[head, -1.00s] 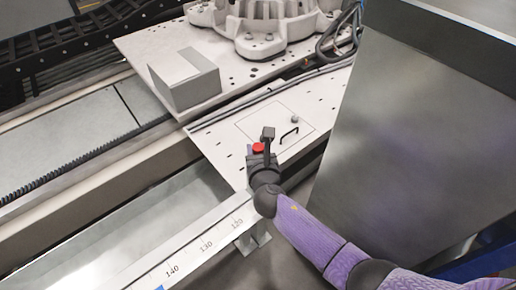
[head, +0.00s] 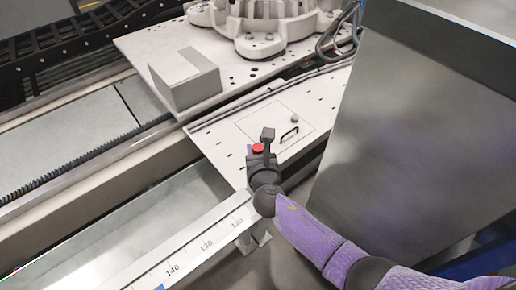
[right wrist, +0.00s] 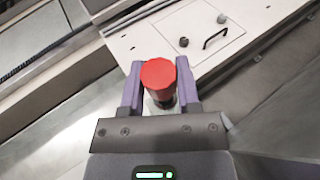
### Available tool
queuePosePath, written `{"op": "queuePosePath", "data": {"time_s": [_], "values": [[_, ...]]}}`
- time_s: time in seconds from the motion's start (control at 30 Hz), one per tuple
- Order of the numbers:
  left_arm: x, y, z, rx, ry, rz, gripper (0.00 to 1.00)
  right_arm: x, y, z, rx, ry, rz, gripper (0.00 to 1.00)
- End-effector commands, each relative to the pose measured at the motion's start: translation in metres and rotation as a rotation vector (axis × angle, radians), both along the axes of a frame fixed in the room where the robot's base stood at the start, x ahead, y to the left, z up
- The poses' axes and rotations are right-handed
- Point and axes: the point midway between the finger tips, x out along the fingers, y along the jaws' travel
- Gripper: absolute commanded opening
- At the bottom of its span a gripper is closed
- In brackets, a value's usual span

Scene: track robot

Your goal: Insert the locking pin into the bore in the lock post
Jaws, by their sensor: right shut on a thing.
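The locking pin shows as a red cap on a short metal body (right wrist: 158,80), held between the two purple fingers of my right gripper (right wrist: 160,92) in the right wrist view. In the head view the red cap (head: 258,147) shows beside my dark right gripper (head: 262,156), above the near edge of the pale plate. A small dark knob (right wrist: 183,42) and a grey knob (right wrist: 221,18) stand on the outlined panel ahead of the pin. I cannot tell whether either is the lock post, and no bore is visible. My left gripper is out of view.
A black handle (head: 289,135) stands on the pale plate (head: 220,146). A grey box (head: 184,80) and a large pale robot base (head: 262,28) stand behind. A tall metal panel (head: 420,140) bounds the right. A ruled rail (head: 190,250) runs along the front.

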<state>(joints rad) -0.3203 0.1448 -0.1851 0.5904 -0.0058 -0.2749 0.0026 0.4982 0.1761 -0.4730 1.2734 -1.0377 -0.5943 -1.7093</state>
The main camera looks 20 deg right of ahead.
Motion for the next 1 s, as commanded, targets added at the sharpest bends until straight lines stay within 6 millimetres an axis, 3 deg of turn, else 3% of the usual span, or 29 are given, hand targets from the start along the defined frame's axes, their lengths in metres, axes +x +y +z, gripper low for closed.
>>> {"op": "queuePosePath", "data": {"time_s": [0.57,1.0], "values": [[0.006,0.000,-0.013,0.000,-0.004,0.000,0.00,0.000,0.000,-0.016,0.000,0.001,0.000,0.00],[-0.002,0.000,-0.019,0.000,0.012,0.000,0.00,0.000,0.000,-0.027,-0.001,0.001,0.000,0.00]]}}
